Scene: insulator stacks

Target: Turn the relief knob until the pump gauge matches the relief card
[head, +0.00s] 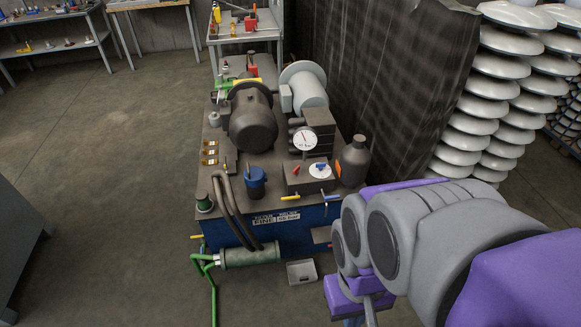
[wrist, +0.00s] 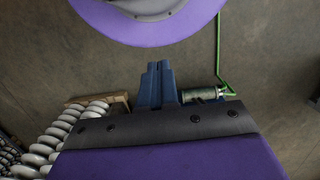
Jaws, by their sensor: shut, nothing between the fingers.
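The pump gauge (head: 305,141), a round white dial with a red needle, stands at the back of a small grey control box (head: 309,183) on the pump unit. The box carries a red knob (head: 295,170) and a blue knob on a white disc (head: 320,170); I cannot tell which is the relief knob. The relief card (head: 289,217) is a white label on the blue front; its figure is too small to read surely. My gripper (wrist: 158,66) shows blue fingers shut and empty in the wrist view, apart from the knobs.
A dark bottle (head: 353,162) stands right of the control box, and a blue cup-like part (head: 255,182) left of it. A green pipe (head: 212,290) and a grey tray (head: 302,271) lie in front. White insulator stacks (head: 485,110) stand at right.

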